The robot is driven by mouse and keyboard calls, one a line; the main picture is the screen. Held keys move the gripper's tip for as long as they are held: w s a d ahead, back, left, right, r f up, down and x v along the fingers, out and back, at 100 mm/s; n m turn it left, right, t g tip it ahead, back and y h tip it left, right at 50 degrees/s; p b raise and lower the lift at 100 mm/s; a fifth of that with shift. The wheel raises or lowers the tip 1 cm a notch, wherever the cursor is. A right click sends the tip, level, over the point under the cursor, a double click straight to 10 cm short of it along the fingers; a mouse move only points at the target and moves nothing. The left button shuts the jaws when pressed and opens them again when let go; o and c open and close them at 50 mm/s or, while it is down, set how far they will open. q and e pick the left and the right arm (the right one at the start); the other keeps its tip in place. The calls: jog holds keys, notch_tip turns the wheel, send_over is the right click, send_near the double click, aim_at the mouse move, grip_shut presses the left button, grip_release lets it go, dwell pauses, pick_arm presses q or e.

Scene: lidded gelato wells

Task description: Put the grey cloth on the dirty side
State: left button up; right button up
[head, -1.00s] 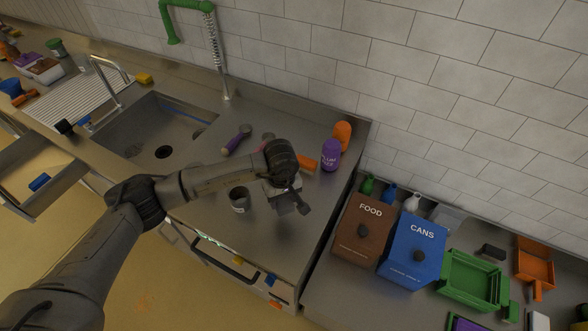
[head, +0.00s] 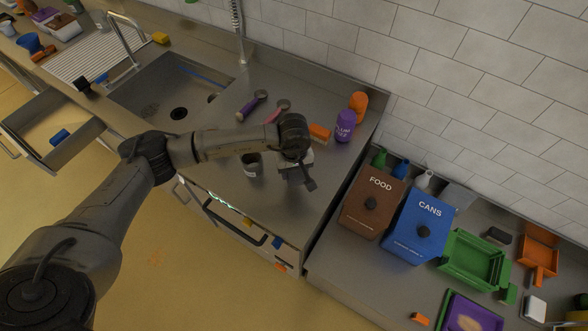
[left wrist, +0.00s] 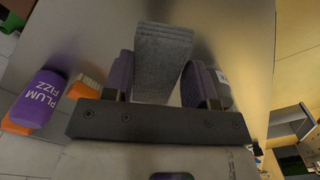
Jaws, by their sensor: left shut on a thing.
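My left gripper (head: 300,177) is low over the steel counter (head: 225,185), right of the sink (head: 165,100). In the left wrist view, the grey cloth (left wrist: 162,60) is a folded, textured block between the two fingers (left wrist: 160,92), and the gripper is shut on it. In the head view, the arm and gripper hide the cloth. I cannot tell whether the cloth touches the counter. No marking shows which side is the dirty one. My right gripper is not in view.
FOOD (head: 370,203) and CANS (head: 420,225) bins are right. An open drawer (head: 50,135) is at left.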

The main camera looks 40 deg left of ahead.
pick_arm(q)
jog(key=b, duration=0.5)
send_over(294, 189)
notch_tip(294, 189, down, 6)
jog(key=shift+r, duration=0.25)
jog(key=shift+f+b, duration=0.55)
jog(key=shift+f, duration=0.5)
jog(key=shift+f+b, duration=0.4)
jog(key=shift+b, duration=0.05)
jog(key=o, duration=0.8)
jog(key=o, duration=0.6)
jog(key=shift+c, duration=0.2)
jog(key=shift+r, duration=0.15)
